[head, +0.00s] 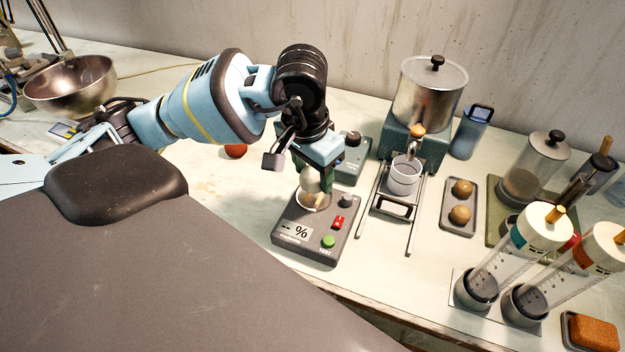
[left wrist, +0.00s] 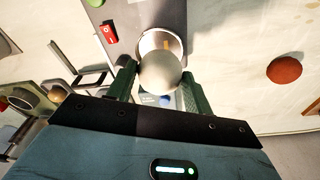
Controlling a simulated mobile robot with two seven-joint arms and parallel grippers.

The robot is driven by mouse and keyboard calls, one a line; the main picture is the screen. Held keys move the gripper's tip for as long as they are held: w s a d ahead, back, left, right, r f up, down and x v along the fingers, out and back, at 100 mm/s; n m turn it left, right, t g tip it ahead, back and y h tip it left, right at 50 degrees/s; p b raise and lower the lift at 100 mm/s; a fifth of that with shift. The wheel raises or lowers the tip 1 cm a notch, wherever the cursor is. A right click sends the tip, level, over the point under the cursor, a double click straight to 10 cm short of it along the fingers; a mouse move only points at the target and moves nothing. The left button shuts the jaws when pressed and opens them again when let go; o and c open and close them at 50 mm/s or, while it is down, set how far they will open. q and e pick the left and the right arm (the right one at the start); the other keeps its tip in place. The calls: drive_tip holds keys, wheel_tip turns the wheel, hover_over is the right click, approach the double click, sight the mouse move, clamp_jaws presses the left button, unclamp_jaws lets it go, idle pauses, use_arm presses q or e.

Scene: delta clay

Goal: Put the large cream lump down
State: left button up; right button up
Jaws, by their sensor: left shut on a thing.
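The large cream lump (left wrist: 160,73) is a pale round ball between the green fingers of my left gripper (left wrist: 158,90) in the left wrist view. In the head view the lump (head: 309,180) shows just below my left gripper (head: 311,166), over the round cup of the grey meter (head: 290,238). The gripper is shut on it. Whether the lump touches the cup is unclear. The meter has a "-- %" display, a red switch and a green button. My right gripper is not in view.
A metal tank (head: 428,95) with a white cup (head: 404,178) stands right of the meter. A tray (head: 446,221) with two brown lumps, clear cylinders (head: 500,265) and a sponge (head: 590,331) are farther right. A red lump (head: 236,151) lies left. Bare table shows left of the meter.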

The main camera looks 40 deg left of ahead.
sight(313, 183)
use_arm(q)
wheel_tip(313, 183, down, 3)
drive_tip(key=shift+d+r, duration=0.1)
drive_tip(key=o, duration=0.7)
drive_tip(key=shift+f, duration=0.25)
drive_tip(key=o, duration=0.4)
drive_tip(key=shift+o, duration=0.2)
drive_tip(key=shift+r, duration=0.1)
